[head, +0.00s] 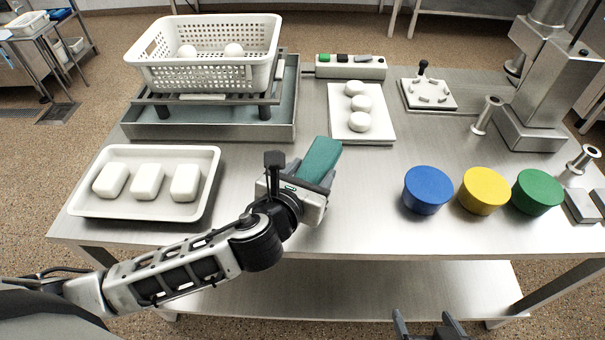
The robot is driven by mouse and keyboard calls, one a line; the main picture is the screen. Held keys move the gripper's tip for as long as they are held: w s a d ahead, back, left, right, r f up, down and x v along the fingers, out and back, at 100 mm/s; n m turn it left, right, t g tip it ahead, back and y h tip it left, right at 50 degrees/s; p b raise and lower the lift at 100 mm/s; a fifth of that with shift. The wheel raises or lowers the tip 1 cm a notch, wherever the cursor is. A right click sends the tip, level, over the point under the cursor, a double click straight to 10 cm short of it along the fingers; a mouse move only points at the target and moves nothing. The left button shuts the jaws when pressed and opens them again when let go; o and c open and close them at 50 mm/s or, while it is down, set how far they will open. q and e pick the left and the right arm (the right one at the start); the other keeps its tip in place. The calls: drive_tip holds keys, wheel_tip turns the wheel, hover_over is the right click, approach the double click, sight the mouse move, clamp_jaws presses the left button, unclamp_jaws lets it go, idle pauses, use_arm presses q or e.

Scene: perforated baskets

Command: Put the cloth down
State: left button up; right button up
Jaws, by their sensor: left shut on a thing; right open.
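A green folded cloth (322,156) is held in my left gripper (308,180), over the middle of the steel table. The gripper's fingers are mostly hidden behind its own body and the cloth. I cannot tell whether the cloth touches the tabletop. My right gripper (430,325) is at the bottom edge of the head view, in front of the table and below its top. Its two fingers are apart and nothing is between them.
A white tray (214,158) with white blocks is at left. Behind it a perforated basket (160,75) stands on a rack over a metal pan (210,130). A white board (378,132) with round white pieces lies behind the cloth. Blue (427,188), yellow (484,189) and green (538,191) cylinders stand at right.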

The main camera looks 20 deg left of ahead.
sight(304, 163)
use_arm(q)
drive_tip(key=w, duration=0.1)
drive_tip(key=w+a+f, duration=0.2)
drive_tip(key=w, duration=0.1)
drive_tip(key=shift+a, duration=0.2)
drive_tip(key=w+f, duration=0.1)
drive_tip(key=w+a+f+b, duration=0.1)
drive_tip(key=f, duration=0.1)
drive_tip(key=w+a+f, duration=0.1)
drive_tip(key=w+f, duration=0.1)
drive_tip(key=shift+f+b, duration=0.25)
drive_tip(key=shift+b, duration=0.15)
drive_tip(key=shift+w+a+f+b, duration=0.15)
drive_tip(key=shift+f+b, duration=0.15)
drive_tip(key=shift+f, duration=0.6)
drive_tip(key=shift+w+a+f+b, duration=0.1)
drive_tip(key=shift+f+b, duration=0.15)
drive_tip(key=shift+f, duration=0.65)
use_arm(e)
drive_tip(key=shift+a+f, duration=0.1)
drive_tip(key=shift+f, duration=0.55)
use_arm(q)
drive_tip(key=shift+f, duration=0.15)
drive_tip(key=o, duration=1)
drive_tip(key=shift+c, duration=0.2)
use_arm(e)
drive_tip(key=shift+w+a, duration=0.1)
